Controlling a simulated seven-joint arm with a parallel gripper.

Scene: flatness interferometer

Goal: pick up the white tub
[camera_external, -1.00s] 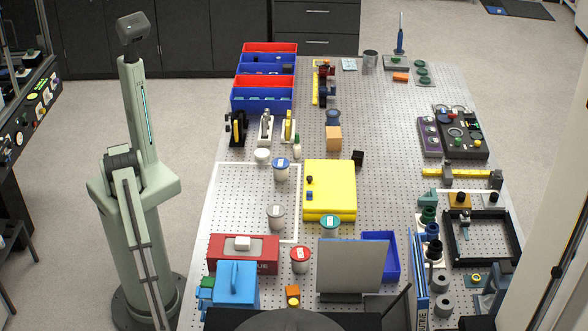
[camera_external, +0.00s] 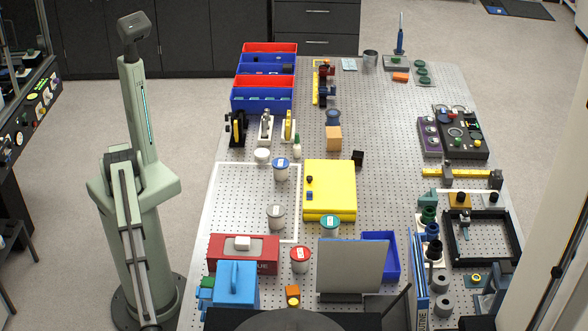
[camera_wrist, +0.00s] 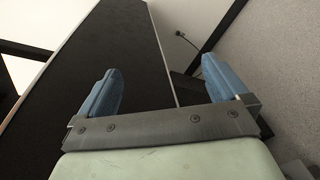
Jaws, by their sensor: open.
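A small plain white round tub (camera_external: 262,155) stands on the perforated table, left of a tub with a blue lid (camera_external: 281,168). A tub with a pale grey-white lid (camera_external: 276,212) stands nearer the camera, left of the yellow case. I cannot tell for sure which of the two pale ones is the white tub. My gripper (camera_wrist: 160,65) shows in the wrist view with its two blue fingers wide apart and nothing between them. No tub shows in the wrist view.
The yellow case (camera_external: 330,185) stands right of the tubs. Tubs with a red lid (camera_external: 300,254) and a teal lid (camera_external: 330,222) are nearer. A red box (camera_external: 225,254) and a blue toolbox (camera_external: 236,290) are at the front left. The white-outlined area (camera_external: 240,195) is mostly clear.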

